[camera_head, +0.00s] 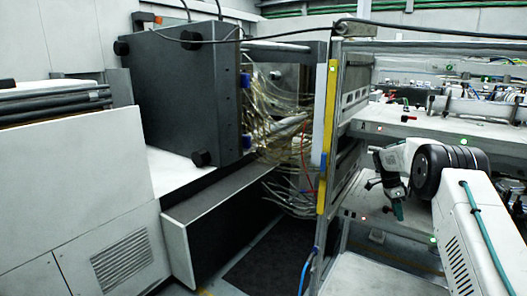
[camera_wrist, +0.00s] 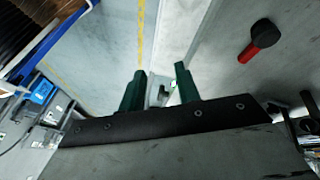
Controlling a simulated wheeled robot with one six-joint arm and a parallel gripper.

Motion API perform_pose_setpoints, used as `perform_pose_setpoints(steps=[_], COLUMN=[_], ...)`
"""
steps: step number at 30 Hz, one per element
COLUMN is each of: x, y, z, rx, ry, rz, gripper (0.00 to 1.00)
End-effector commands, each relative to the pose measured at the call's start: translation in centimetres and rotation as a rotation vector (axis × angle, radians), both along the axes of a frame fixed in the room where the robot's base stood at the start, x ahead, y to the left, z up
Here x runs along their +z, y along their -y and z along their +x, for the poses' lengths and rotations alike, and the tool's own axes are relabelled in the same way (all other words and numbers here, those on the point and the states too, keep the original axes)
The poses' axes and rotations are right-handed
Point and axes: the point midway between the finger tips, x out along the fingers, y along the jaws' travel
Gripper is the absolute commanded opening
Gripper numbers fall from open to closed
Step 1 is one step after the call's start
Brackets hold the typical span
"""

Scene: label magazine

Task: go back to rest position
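My gripper (camera_head: 385,200) hangs at the end of my white arm at the right in the head view, beside the metal rack and below its upper shelf. In the wrist view its two green fingers (camera_wrist: 160,75) stand apart with a clear gap. No held object shows between them. A small grey shape and a bright speck show through the gap, too small to name. No label magazine can be clearly made out.
A metal rack (camera_head: 430,47) with a yellow-edged post (camera_head: 328,135) stands left of my arm. A large dark machine box (camera_head: 185,95) with loose cables stands further left. A black knob with a red handle (camera_wrist: 262,40) shows in the wrist view, near a grey surface.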

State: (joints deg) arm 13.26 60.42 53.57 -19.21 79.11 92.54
Motion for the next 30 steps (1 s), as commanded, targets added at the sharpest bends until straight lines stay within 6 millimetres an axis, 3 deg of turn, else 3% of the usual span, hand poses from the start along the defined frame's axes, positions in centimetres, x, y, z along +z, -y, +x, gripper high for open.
perform_pose_setpoints(steps=[4,7,14,21,30], x=[0.4,1.8,7.3,14.2,19.9], y=[-1.2,-2.5,-6.4,-11.4,-16.8], z=[-2.4,-4.3,-10.1,-18.9,-31.2], rx=[0.163,0.295,0.615,0.964,1.321], ry=[-0.074,-0.116,-0.179,-0.2,-0.181], rz=[0.086,0.153,0.303,0.434,0.52], gripper=[0.33,0.33,0.33,0.33,0.33])
